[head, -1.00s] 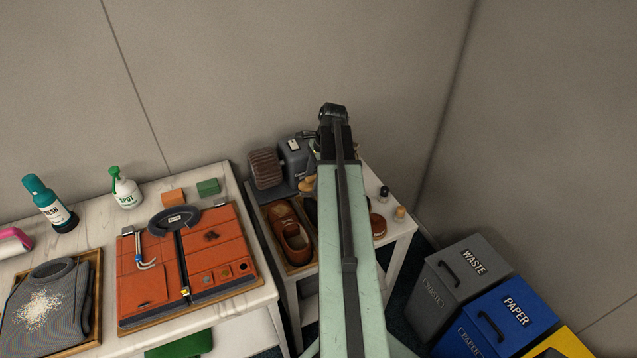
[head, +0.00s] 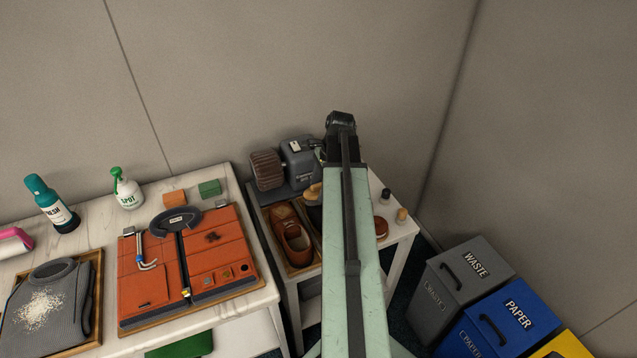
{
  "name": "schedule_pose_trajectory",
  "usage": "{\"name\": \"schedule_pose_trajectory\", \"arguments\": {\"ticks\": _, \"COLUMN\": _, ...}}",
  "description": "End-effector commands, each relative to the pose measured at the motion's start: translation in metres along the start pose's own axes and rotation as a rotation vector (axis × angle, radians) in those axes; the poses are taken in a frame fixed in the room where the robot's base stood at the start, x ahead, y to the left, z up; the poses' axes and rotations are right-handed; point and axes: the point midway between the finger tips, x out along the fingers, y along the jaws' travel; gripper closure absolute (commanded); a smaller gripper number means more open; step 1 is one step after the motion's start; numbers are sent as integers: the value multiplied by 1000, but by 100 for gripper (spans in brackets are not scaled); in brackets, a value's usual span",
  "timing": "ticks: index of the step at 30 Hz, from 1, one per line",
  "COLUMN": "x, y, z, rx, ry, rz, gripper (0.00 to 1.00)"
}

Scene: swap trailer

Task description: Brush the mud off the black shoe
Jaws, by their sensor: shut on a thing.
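My gripper (head: 340,148) is at the dark end of my arm, above the right-hand table. Its jaws are mostly hidden by the arm. A tan wooden piece, seemingly the brush (head: 313,191), sticks out left of the arm and moves with it; its bristles do not show. The gripper is shut on it. A dark shape, seemingly the black shoe (head: 313,213), shows just below the brush, mostly behind the arm. I cannot see its mud or whether the bristles touch it. A brown shoe (head: 296,242) sits beside it in the wooden tray (head: 264,232).
A grey machine (head: 299,160) with a brown roller stands behind the shoes. A brown round tin (head: 380,227) and small bottles stand right of the arm. Left is a marble table with an orange case (head: 150,290). Bins (head: 455,285) stand on the right.

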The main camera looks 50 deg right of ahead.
Motion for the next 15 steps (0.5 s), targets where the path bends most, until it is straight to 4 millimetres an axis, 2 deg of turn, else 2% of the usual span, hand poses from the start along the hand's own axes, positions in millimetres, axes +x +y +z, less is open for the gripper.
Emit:
{"name": "schedule_pose_trajectory", "arguments": {"ticks": 5, "x": 0, "y": 6, "z": -1, "rx": 2, "ry": 3, "rz": 6, "gripper": 78}}
{"name": "schedule_pose_trajectory", "arguments": {"ticks": 15, "x": -7, "y": 40, "z": -1, "rx": 2, "ry": 3, "rz": 7, "gripper": 77}}
